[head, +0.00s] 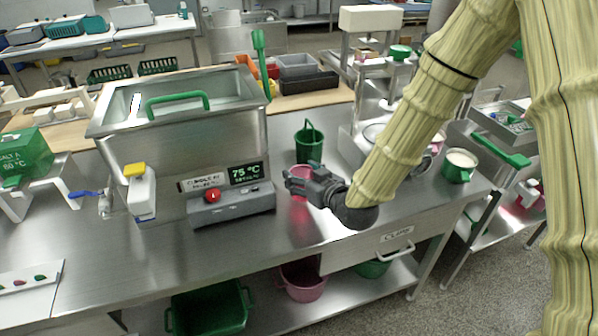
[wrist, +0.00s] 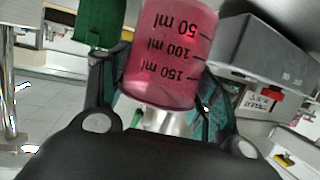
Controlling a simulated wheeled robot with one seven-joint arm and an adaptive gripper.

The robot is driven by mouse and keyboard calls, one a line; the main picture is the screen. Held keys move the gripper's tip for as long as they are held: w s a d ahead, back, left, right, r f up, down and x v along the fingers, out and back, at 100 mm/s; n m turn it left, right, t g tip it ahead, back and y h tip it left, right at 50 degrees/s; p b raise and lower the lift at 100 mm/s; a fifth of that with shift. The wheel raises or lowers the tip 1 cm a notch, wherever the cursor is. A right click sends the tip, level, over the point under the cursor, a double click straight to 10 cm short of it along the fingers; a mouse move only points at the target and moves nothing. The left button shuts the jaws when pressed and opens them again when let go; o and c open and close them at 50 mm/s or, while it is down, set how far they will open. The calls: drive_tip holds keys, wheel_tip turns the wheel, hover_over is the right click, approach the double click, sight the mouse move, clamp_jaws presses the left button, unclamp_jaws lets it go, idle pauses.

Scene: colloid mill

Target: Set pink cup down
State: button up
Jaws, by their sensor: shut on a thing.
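The pink cup (head: 300,183) is translucent, with 50, 100 and 150 ml marks that show in the wrist view (wrist: 168,62). My gripper (head: 297,182) is shut on it, with a finger on each side of the cup in the wrist view. The gripper and cup are over the front part of the steel worktop (head: 240,245), to the right of the control box. The gripper hides part of the cup in the head view. I cannot tell whether the cup's base touches the worktop.
A green cup (head: 309,145) stands just behind the pink cup. The steel tank (head: 180,140) and its grey control box (head: 232,200) with a red button stand to the left. A white-filled green cup (head: 459,165) is at the right. The worktop's front middle is clear.

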drive_tip(key=shift+s+d+r+b, duration=0.1)
drive_tip(key=shift+s+d, duration=0.15)
drive_tip(key=shift+s, duration=0.55)
drive_tip(key=shift+s+d+r+b, duration=0.15)
drive_tip(key=shift+s+d, duration=0.15)
drive_tip(key=shift+s, duration=0.55)
drive_tip(key=shift+s+d+b, duration=0.1)
drive_tip(key=shift+s+d, duration=0.15)
drive_tip(key=shift+s, duration=0.55)
drive_tip(key=shift+s+d+p, duration=0.1)
drive_tip(key=shift+p, duration=0.2)
idle(0.7)
